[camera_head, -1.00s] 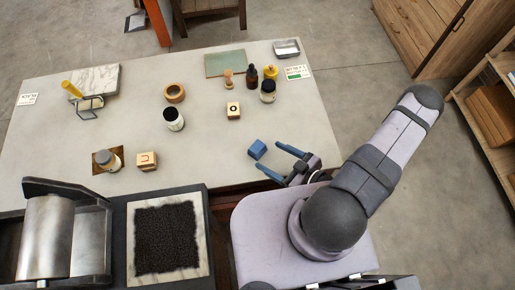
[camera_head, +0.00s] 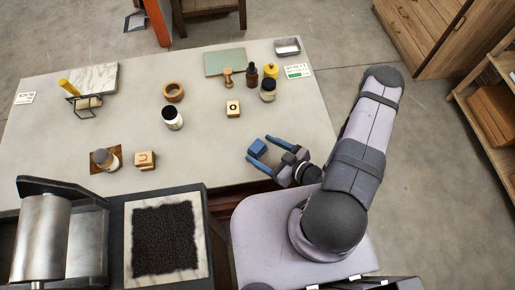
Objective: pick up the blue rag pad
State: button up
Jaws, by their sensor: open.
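The blue rag pad (camera_head: 258,146) is a small blue block lying on the grey table near its front edge, right of centre. My gripper (camera_head: 259,149) has blue fingers and is open. Its fingers point left, one on the far side and one on the near side of the pad, so the pad shows between the fingertips. I cannot tell whether either finger touches it.
Dark bottles (camera_head: 252,76) and a wooden stamp (camera_head: 227,77) are farther back. A second letter block (camera_head: 145,160) and a jar (camera_head: 105,159) stand left. The table (camera_head: 210,150) is clear left of the pad.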

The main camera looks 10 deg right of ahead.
aim_at(259, 147)
jog(key=shift+x, duration=1.15)
jog(key=c, duration=1.1)
jog(key=shift+c, duration=0.2)
jog(key=shift+r+b, duration=0.2)
jog(key=shift+b, duration=0.1)
notch_tip(259, 147, up, 8)
jog(key=shift+r, duration=0.15)
jog(key=shift+r+p, duration=0.75)
jog(key=shift+p, duration=0.1)
